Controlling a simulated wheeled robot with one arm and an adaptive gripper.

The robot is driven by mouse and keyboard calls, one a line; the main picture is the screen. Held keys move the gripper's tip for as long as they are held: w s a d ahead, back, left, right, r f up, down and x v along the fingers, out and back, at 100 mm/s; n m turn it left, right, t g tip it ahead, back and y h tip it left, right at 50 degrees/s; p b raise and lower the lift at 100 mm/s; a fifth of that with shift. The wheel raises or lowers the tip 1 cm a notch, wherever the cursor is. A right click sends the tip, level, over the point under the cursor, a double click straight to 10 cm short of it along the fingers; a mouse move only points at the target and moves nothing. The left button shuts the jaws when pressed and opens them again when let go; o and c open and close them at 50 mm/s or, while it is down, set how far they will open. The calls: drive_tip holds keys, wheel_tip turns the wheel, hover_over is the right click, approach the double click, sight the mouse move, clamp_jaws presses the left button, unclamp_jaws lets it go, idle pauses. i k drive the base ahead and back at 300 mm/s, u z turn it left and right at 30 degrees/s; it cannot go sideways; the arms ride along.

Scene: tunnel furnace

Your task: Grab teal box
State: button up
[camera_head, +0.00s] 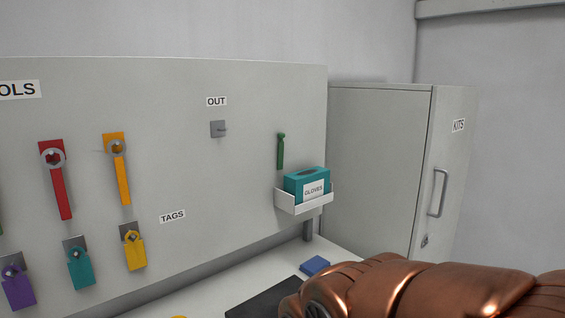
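The teal box (293,184) has a white label reading GLOVES and a dark slot in its top. It sits upright in a small white open tray (287,205) fixed to the right part of the grey panel. The tray's front lip covers the lower edge of the box. A copper-coloured part of my arm reaches in from the lower right, below and in front of the box, apart from it. My gripper's fingers do not show in this view.
The grey panel (240,150) holds hanging tools, coloured tags and a green handle (281,151) above the box. A KITS cabinet (380,150) stands to the right. On the white table below lie a blue object (314,265) and a black flat item (262,301).

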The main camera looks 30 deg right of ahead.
sight(306, 185)
drive_tip(key=u, duration=2.55)
drive_tip(key=k, duration=1.1)
drive_tip(key=z, duration=1.5)
drive_tip(key=i, duration=0.5)
